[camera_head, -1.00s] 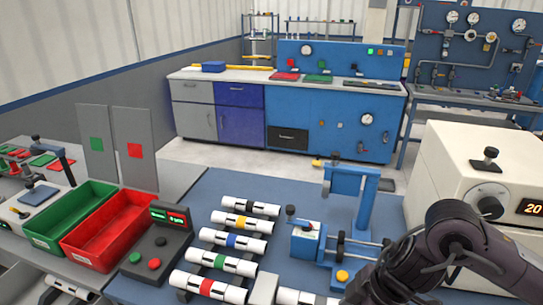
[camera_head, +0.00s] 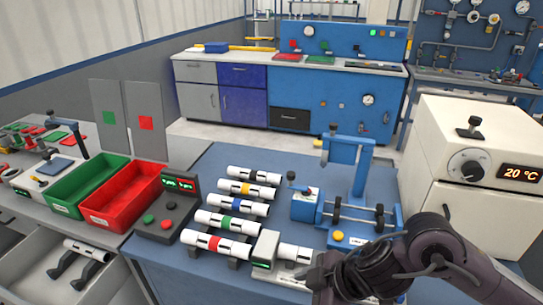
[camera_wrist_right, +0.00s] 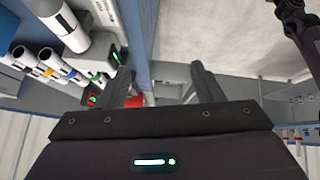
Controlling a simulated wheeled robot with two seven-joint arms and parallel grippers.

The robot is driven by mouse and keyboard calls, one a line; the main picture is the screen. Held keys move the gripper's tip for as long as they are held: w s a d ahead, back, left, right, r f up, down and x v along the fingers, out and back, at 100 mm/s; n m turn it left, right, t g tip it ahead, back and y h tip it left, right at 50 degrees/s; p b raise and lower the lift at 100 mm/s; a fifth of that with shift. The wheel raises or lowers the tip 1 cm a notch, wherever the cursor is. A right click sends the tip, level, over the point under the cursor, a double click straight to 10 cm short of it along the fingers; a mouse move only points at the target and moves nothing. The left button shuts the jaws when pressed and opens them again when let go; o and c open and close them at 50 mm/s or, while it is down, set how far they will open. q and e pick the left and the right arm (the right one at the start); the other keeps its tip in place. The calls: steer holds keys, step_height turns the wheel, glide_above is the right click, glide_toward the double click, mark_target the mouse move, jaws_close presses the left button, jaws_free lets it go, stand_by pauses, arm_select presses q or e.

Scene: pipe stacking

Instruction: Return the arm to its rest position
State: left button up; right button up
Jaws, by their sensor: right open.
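My right arm reaches in from the lower right in the head view, its wrist (camera_head: 385,268) bent down near the table's front edge. In the right wrist view, my right gripper (camera_wrist_right: 163,88) has its two dark fingers apart with nothing between them. White pipes with black, yellow, blue, green and red bands (camera_head: 217,243) lie in a row on the blue table (camera_head: 205,175). Another white pipe (camera_head: 295,253) lies at a small grey device (camera_head: 265,250), left of my right wrist. My left gripper is not in view.
A blue clamp fixture (camera_head: 340,212) stands close behind my right wrist, and a white oven (camera_head: 468,150) stands to the right. Red (camera_head: 100,218) and green (camera_head: 60,207) bins and a button box (camera_head: 165,217) are at left. A pipe (camera_head: 87,250) rests in a lower tray.

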steer(key=w+a+r+m+t+y, duration=0.1)
steer(key=w+a+r+m+t, duration=0.25)
steer(key=a+t, duration=0.25)
steer(key=s+d+f+m+h, duration=0.25)
steer(key=d+m+h, duration=0.3)
steer(key=d, duration=0.35)
steer(key=s+d+f+m+g+h, duration=0.2)
steer(key=s+d+f+m+g, duration=0.4)
steer(key=s+d+f, duration=0.45)
step_height(320, 180, down, 30)
steer(key=s, duration=0.2)
steer(key=s+d+f+n+g, duration=0.1)
steer(key=s+d+f+g, duration=0.1)
steer(key=s+f, duration=1.5)
steer(key=shift+s+d, duration=0.65)
steer(key=shift+s, duration=0.4)
